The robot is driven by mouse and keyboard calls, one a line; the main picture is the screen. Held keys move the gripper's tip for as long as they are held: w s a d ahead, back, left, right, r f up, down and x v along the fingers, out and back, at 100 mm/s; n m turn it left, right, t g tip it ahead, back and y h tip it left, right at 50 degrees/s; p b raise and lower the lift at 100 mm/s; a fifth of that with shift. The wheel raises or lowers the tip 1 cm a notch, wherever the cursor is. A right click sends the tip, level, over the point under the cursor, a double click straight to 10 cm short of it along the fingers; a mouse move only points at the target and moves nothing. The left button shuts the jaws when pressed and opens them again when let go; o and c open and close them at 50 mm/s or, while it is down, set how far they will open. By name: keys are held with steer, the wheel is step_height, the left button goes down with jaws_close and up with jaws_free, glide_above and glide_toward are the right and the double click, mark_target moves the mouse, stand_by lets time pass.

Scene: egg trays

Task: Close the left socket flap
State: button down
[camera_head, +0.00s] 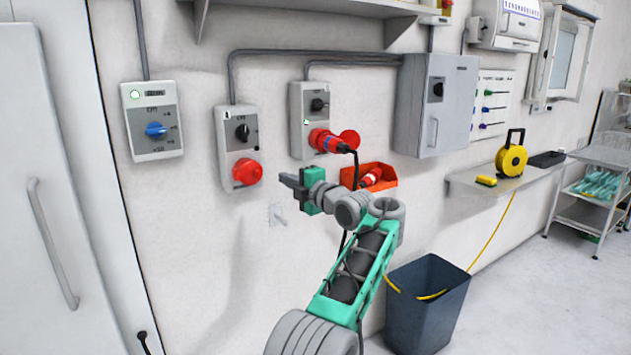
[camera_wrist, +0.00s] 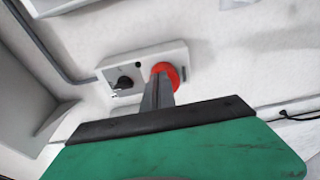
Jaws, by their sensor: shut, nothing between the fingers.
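The left socket box (camera_head: 238,135) is grey with a black knob and hangs on the wall. Its red flap (camera_head: 247,172) sits at the lower end and looks shut, lying over the socket face. My gripper (camera_head: 287,180) is shut and empty, just right of this flap and apart from it in the head view. In the wrist view, the shut fingers (camera_wrist: 158,92) point toward the red flap (camera_wrist: 172,72) and hide part of it. Whether they touch it there I cannot tell.
The right socket box (camera_head: 296,122) has its red flap (camera_head: 349,138) open and a red and blue plug (camera_head: 330,143) in it. A red bin (camera_head: 385,184) is on the wall behind my arm. A blue-knobbed box (camera_head: 152,145) hangs at left. A dark waste bin (camera_head: 428,310) stands below.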

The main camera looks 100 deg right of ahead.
steer(key=s+d+p, duration=0.1)
steer(key=s+p, duration=0.6)
steer(key=p, duration=1.4)
steer(key=shift+d, duration=0.2)
